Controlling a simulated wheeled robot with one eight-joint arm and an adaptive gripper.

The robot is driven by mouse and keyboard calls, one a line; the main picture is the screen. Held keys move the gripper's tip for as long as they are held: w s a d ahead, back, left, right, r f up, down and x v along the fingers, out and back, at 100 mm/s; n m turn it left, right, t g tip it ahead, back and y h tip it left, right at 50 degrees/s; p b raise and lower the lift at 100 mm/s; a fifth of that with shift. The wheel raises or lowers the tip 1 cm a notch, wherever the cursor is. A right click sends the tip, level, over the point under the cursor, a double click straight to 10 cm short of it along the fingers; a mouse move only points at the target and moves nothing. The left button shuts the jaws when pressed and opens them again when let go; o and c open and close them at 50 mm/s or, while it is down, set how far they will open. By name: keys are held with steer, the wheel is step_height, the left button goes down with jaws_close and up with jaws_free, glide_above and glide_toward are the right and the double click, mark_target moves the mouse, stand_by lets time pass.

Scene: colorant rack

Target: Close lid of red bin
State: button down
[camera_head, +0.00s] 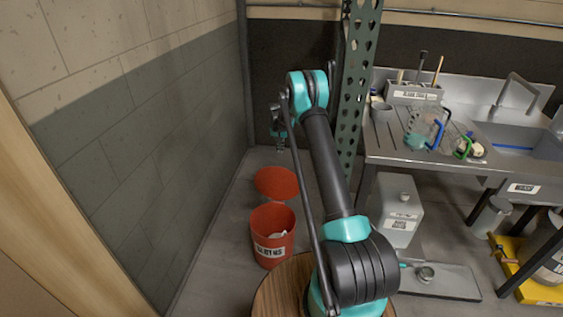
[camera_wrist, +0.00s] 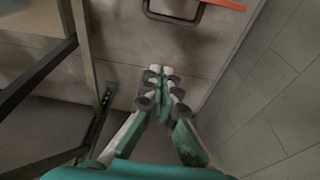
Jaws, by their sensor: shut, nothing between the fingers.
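The red bin (camera_head: 272,250) stands on the floor near the grey wall, with a printed label on its front and pale contents inside. Its round red lid (camera_head: 277,183) is open, tipped up behind the bin's mouth. My gripper (camera_head: 281,147) hangs above the lid in the head view, apart from it. In the wrist view my gripper (camera_wrist: 163,82) is shut and empty, with its fingertips together. A thin red edge (camera_wrist: 226,4) beside a dark loop shows at the top of that view; I cannot tell which part it is.
A round wooden top (camera_head: 270,295) stands in front of the bin. A green perforated post (camera_head: 355,90) rises right of my arm. A steel sink bench (camera_head: 400,150) with jugs and a grey can (camera_head: 400,205) are further right. The block wall (camera_head: 190,130) closes the left.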

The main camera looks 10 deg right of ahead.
step_height(320, 180, down, 10)
steer(key=w+r, duration=0.1)
steer(key=w, duration=0.1)
steer(key=shift+s+a, duration=0.15)
steer(key=shift+s, duration=0.85)
steer(key=shift+s+a, duration=0.15)
steer(key=shift+s, duration=0.8)
